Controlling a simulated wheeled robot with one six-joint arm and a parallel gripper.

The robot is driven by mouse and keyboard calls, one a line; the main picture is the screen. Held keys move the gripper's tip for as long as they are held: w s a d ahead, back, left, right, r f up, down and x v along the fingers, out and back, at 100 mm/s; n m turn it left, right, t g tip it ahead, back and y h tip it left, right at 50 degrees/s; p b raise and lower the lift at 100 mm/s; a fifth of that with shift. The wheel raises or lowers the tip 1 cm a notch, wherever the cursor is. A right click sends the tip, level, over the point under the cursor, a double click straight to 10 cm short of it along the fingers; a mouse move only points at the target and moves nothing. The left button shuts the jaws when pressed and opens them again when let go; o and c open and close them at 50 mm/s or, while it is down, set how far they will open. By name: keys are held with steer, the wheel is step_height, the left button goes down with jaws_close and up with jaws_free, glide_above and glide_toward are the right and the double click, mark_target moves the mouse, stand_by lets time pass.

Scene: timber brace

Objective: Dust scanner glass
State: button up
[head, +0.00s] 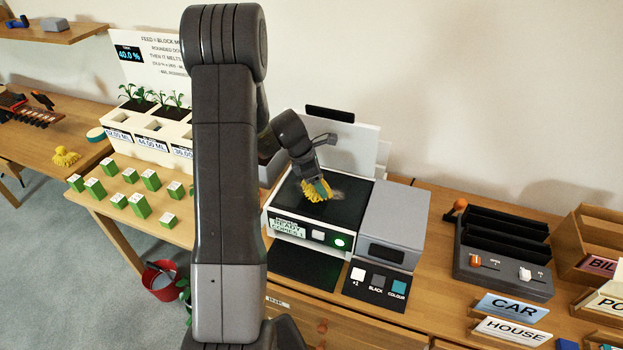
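The scanner (380,237) stands on the wooden desk with its white lid raised behind it. Its dark glass (342,214) lies open to view, with a pale greyish smudge (342,192) near the back right. My gripper (318,184) is over the glass and holds a yellow duster (316,192) with a teal part showing at the jaws. The duster's strands are at the glass, left of the smudge; I cannot tell whether they touch it. My arm hides the area left of the scanner.
A grey unit with +1, black and colour buttons (375,281) adjoins the scanner. A black slotted sorter (503,250) and signs reading CAR (512,307) and HOUSE (511,331) are at right. Another yellow duster (65,156) lies on the left table. Plant trays and green blocks stand nearer left.

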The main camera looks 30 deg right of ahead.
mark_target(350, 197)
steer(key=shift+s+d+f, duration=0.1)
steer(key=shift+s+d, duration=0.65)
steer(key=shift+s, duration=0.2)
steer(key=shift+s+d+f, duration=0.1)
steer(key=shift+s+d, duration=0.6)
steer(key=shift+s, duration=0.2)
steer(key=shift+s+d, duration=1.1)
steer(key=shift+s, duration=0.2)
steer(key=shift+r, duration=0.2)
steer(key=shift+w+a, duration=0.7)
steer(key=shift+w, duration=0.2)
steer(key=shift+w+a, duration=0.7)
steer(key=shift+w, duration=0.15)
steer(key=shift+w+a+f+p, duration=0.25)
steer(key=shift+w+a+p, duration=0.05)
steer(key=shift+w+a, duration=0.9)
steer(key=shift+w+a+r+p, duration=0.1)
steer(key=shift+w+a+p, duration=0.2)
steer(key=shift+w+a, duration=0.95)
steer(key=shift+w+a+r+p, duration=0.1)
steer(key=shift+w+a+p, duration=0.2)
steer(key=shift+w+a, duration=0.9)
steer(key=shift+w+d, duration=0.15)
steer(key=shift+w, duration=0.25)
steer(key=shift+c, duration=0.7)
steer(key=shift+w+r, duration=0.1)
